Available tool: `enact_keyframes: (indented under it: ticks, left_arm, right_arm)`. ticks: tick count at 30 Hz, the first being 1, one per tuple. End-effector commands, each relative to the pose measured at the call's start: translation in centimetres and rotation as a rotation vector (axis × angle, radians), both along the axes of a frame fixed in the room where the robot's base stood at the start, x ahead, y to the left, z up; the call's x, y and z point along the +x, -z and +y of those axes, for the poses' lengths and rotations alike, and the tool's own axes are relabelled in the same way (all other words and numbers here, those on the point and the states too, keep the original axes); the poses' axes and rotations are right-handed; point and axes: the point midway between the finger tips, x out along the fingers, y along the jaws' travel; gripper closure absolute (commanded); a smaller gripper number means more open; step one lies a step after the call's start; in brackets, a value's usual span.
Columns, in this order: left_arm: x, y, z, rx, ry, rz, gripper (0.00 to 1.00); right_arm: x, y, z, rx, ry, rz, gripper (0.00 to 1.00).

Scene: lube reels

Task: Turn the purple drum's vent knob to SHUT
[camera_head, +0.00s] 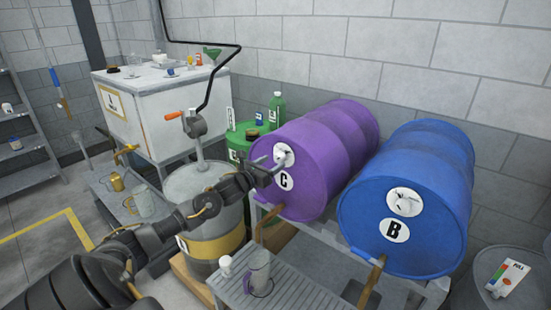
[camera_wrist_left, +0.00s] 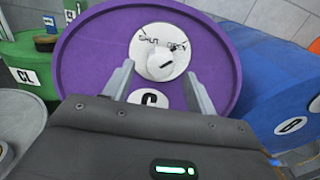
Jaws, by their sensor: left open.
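The purple drum (camera_head: 318,150) lies on its side on a rack, its round front face towards me, with a "C" label below a white vent plate. In the left wrist view the purple drum (camera_wrist_left: 85,60) fills the middle. Its white vent plate (camera_wrist_left: 150,35) reads SHUT at upper left and what looks like OPEN at upper right. The pale vent knob (camera_wrist_left: 166,64) sits at the plate's middle with a dark mark on it. My left gripper (camera_wrist_left: 160,86) is open, its fingers either side of the knob; contact is unclear. In the head view my left gripper (camera_head: 272,168) is at the drum face.
A blue drum (camera_head: 405,200) marked "B" lies to the right. A grey drum with a yellow band (camera_head: 215,245) stands below my left arm. A slatted stand (camera_head: 295,295) holds a clear jug (camera_head: 259,275). A green drum (camera_head: 238,140) stands behind.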

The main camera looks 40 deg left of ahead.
Motion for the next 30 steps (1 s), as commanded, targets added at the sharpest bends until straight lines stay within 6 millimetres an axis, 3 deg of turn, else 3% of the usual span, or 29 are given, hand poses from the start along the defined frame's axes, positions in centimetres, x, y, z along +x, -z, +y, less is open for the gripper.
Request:
enact_keyframes:
  ticks: [6, 17, 27, 30]
  left_arm:
    - [2.2, -0.1, 0.1, -0.001, -0.001, 0.000, 0.43]
    - [2.6, 0.1, 0.0, 0.001, 0.000, 0.000, 0.43]
    - [2.6, 0.1, 0.1, 0.001, 0.000, 0.000, 0.88]
    - [2.6, 0.1, 0.1, -0.001, 0.000, 0.000, 0.88]
  right_arm:
    - [0.0, -0.8, 0.0, 0.000, 0.000, 0.000, 0.64]
    - [0.1, -0.8, 0.2, 0.002, 0.000, -0.001, 0.64]
    - [0.1, -0.8, 0.5, 0.005, 0.001, -0.001, 0.64]
    - [0.1, -0.8, 0.4, 0.006, 0.001, -0.002, 0.64]
